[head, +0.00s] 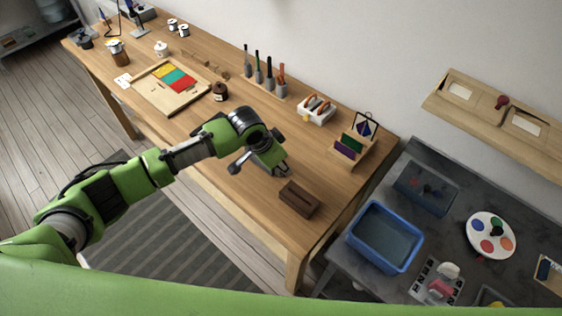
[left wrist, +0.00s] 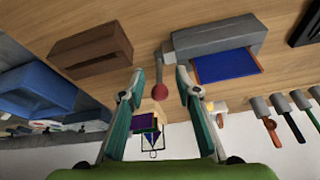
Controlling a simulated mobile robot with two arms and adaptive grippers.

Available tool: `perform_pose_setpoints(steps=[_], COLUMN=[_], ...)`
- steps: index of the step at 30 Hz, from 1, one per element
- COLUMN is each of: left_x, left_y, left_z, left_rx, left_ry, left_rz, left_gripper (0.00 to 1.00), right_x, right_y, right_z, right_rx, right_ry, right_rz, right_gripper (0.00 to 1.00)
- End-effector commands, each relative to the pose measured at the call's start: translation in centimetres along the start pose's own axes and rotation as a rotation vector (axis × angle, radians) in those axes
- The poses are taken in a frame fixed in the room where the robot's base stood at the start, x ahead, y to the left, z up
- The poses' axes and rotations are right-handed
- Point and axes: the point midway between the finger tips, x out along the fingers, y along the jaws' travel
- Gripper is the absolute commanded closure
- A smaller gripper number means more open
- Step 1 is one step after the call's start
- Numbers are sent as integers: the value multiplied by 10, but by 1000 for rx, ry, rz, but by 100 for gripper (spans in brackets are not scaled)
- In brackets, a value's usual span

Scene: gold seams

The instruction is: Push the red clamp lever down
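The red clamp lever shows in the left wrist view as a red ball knob (left wrist: 158,92) on a thin rod. It stands beside a grey clamp block (left wrist: 216,42) with a blue panel (left wrist: 226,66) at its edge. My left gripper (left wrist: 159,84) is open, with the red knob seen between its two fingertips; I cannot tell whether either finger touches it. In the head view my left gripper (head: 283,168) is low over the workbench, and my arm hides most of the clamp and the knob. My right gripper is not in view.
A brown slotted block (head: 299,198) sits near the front of the workbench (head: 330,205); it also shows in the left wrist view (left wrist: 90,50). A small rack (head: 348,147) stands at the right end. A blue bin (head: 385,237) is on the grey table beyond.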

Motion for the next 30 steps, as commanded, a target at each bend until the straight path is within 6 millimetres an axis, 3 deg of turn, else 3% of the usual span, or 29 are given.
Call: perform_pose_setpoints(steps=[10, 11, 14, 15, 30], left_x=[5, 4, 4, 4, 4], left_y=[0, 0, 0, 0, 1], left_z=[0, 0, 0, 0, 10], left_rx=[0, 0, 0, 0, 2], left_ry=[0, 0, 0, 0, 96], left_rz=[0, 0, 0, 0, -18], left_gripper=[70, 72, 98, 100, 100], right_x=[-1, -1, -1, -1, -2], right_y=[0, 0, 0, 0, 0], right_z=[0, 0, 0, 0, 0], right_rx=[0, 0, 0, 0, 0], right_ry=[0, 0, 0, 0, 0], right_rz=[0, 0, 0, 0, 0], right_gripper=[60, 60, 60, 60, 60])
